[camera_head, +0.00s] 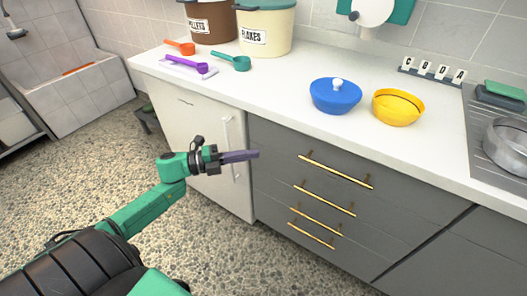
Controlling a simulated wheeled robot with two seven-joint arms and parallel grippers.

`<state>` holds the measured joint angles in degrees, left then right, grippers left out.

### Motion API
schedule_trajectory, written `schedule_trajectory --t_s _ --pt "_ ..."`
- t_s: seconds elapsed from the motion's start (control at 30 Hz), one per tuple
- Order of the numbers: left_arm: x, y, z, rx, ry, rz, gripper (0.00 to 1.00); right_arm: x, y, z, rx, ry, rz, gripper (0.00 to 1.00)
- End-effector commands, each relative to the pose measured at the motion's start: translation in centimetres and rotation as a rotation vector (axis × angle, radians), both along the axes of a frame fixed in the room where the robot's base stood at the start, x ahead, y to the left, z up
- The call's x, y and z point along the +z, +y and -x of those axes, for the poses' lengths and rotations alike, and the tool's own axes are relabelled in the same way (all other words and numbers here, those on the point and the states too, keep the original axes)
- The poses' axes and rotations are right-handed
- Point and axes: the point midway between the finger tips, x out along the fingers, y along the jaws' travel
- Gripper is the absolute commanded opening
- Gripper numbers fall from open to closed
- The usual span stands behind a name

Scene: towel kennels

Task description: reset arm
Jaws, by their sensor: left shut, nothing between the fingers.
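My left gripper (240,156) shows near the middle of the head view, at the end of my green and black arm. Its purple-grey fingers are together and hold nothing. It is in front of the white cabinet door and the grey drawers, below the level of the countertop (285,92). I cannot tell whether the fingertips touch the drawer front. My right gripper is not in view.
Gold handles (335,171) stick out from the drawers.

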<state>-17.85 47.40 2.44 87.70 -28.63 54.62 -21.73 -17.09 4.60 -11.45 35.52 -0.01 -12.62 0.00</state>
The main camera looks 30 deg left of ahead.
Motion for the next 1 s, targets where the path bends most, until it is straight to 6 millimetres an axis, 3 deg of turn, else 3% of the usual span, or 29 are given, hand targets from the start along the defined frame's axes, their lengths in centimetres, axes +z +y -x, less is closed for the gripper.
schedule_trajectory --t_s 0.23,0.47,0.57,0.67,0.77,0.8,0.87,1.0 --pt "-0.1 2.8 2.5 0.000 0.002 0.001 0.00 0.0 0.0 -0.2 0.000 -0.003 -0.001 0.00" --pt "-0.2 3.0 2.5 0.005 0.005 0.004 0.00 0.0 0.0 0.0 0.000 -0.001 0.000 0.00" --pt "-2.3 4.5 1.9 0.098 0.064 0.048 0.00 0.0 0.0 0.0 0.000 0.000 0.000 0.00" --pt "-8.1 8.0 1.2 0.317 0.220 0.155 0.00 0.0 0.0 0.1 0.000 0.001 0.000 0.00" --pt "-16.7 11.5 2.3 0.586 0.442 0.287 0.00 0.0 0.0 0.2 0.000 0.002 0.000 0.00" --pt "-20.3 12.3 3.4 0.685 0.534 0.336 0.00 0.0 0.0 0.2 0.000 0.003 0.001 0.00" --pt "-25.6 12.9 5.6 0.822 0.673 0.400 0.00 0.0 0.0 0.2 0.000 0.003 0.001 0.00" --pt "-36.7 11.6 12.8 1.101 0.995 0.510 0.00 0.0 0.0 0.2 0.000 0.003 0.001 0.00"
